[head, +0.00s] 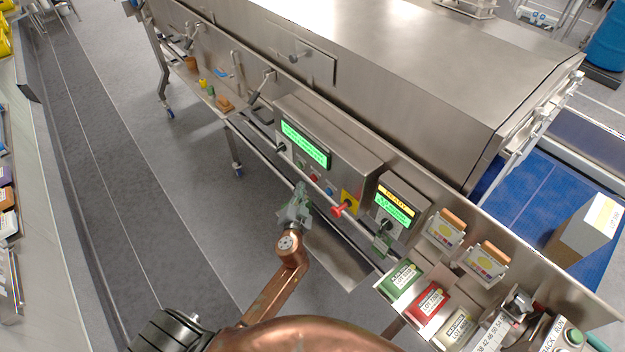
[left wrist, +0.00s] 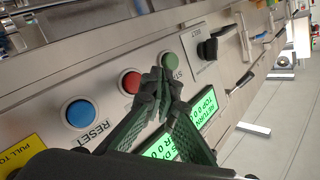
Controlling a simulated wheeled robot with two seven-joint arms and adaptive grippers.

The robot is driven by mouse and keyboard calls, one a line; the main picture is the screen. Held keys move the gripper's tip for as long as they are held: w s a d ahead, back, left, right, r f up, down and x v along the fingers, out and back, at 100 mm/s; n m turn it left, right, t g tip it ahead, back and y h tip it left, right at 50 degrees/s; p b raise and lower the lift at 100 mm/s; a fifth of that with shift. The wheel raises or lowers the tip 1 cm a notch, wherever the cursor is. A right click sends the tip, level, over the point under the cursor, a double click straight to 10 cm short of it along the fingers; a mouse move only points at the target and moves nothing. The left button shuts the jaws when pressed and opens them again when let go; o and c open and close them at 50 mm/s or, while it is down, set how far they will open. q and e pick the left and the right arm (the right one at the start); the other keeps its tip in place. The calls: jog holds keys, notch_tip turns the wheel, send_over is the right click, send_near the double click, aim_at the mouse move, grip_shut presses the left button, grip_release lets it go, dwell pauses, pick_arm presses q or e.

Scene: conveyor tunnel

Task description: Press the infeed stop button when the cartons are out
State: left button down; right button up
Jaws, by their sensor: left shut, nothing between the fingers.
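The control panel (head: 365,170) on the tunnel's side carries a green, a red and a blue button in a row. In the left wrist view these are the green button (left wrist: 171,61), the red button (left wrist: 129,81) and the blue button (left wrist: 79,113), which is labelled RESET. The labels of the red and green buttons are hidden. My left gripper (head: 301,190) is shut and empty in front of the panel. In the left wrist view its fingertips (left wrist: 160,76) overlap the space between red and green; contact cannot be told. A carton (head: 582,232) stands on the blue belt (head: 530,195) outside the tunnel.
A red knob on a yellow plate (head: 349,201) projects right of the buttons. A second display box (head: 398,206) hangs further right. Green, red and white lot-labelled bins (head: 430,304) stand at lower right. Grey floor (head: 200,220) is open on the left.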

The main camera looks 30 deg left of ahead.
pick_arm(q)
jog(key=shift+w+d, duration=0.25)
jog(key=shift+w, duration=0.25)
jog(key=shift+w+d, duration=0.2)
jog(key=shift+w, duration=0.3)
jog(key=shift+w+b, duration=0.15)
jog(key=shift+b, duration=0.15)
dwell(0.5)
jog(key=shift+w+d, duration=0.15)
jog(key=shift+w, duration=0.1)
jog(key=shift+w+d+b, duration=0.25)
jog(key=shift+w+b, duration=0.1)
jog(key=shift+w, duration=0.15)
dwell(0.9)
jog(key=shift+s+a, duration=0.1)
jog(key=shift+s, duration=0.05)
jog(key=shift+s+a, duration=0.25)
jog(key=shift+s, duration=0.5)
jog(key=s, duration=0.1)
jog(key=s+a, duration=0.1)
jog(key=s, duration=0.1)
jog(key=s+a+p, duration=0.1)
jog(key=shift+s, duration=0.35)
